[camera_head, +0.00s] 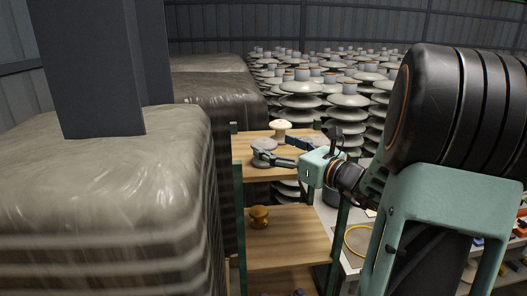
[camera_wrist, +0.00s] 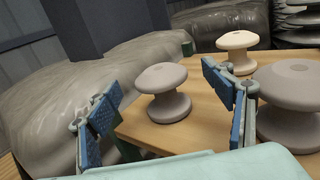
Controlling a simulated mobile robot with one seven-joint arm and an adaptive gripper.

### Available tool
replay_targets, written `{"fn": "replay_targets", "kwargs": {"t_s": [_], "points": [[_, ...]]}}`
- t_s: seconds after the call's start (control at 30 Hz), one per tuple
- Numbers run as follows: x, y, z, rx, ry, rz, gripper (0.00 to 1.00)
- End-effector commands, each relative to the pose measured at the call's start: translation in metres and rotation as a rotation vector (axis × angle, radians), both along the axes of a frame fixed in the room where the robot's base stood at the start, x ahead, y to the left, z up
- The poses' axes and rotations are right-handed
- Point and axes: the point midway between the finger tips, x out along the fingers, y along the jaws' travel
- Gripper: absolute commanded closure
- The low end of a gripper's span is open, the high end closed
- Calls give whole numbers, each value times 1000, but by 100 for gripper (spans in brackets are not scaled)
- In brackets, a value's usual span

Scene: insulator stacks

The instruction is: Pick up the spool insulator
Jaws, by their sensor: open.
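Several spool insulators stand upright on a wooden shelf. In the wrist view, a grey spool insulator (camera_wrist: 166,92) shows ahead, between my two blue-padded fingers in the picture. A cream spool insulator (camera_wrist: 237,52) stands behind it to the right. A larger-looking grey spool insulator (camera_wrist: 292,92) stands at the right, partly covered by my right finger. In the head view, the cream one (camera_head: 280,127) is at the back of the upper shelf and grey ones (camera_head: 264,144) are near its left edge. My gripper (camera_head: 277,150) is open and empty above the shelf; it also shows in the wrist view (camera_wrist: 160,82).
The upper wooden shelf (camera_head: 290,172) has green posts. A yellow-brown spool (camera_head: 259,216) stands on the lower shelf (camera_head: 290,240). Wrapped pallets (camera_head: 110,190) stand close at left. Stacks of disc insulators (camera_head: 345,95) fill the back. A table with a yellow ring (camera_head: 358,240) is at right.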

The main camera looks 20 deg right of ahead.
Motion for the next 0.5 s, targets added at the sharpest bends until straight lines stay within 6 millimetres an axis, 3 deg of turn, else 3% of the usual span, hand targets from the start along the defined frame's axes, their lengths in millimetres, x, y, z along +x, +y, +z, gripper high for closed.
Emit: {"fn": "replay_targets", "kwargs": {"t_s": [0.3, 0.5], "points": [[41, 15, -6, 0, 0, 2, 26], [46, 17, -7, 0, 1, 0, 26]]}}
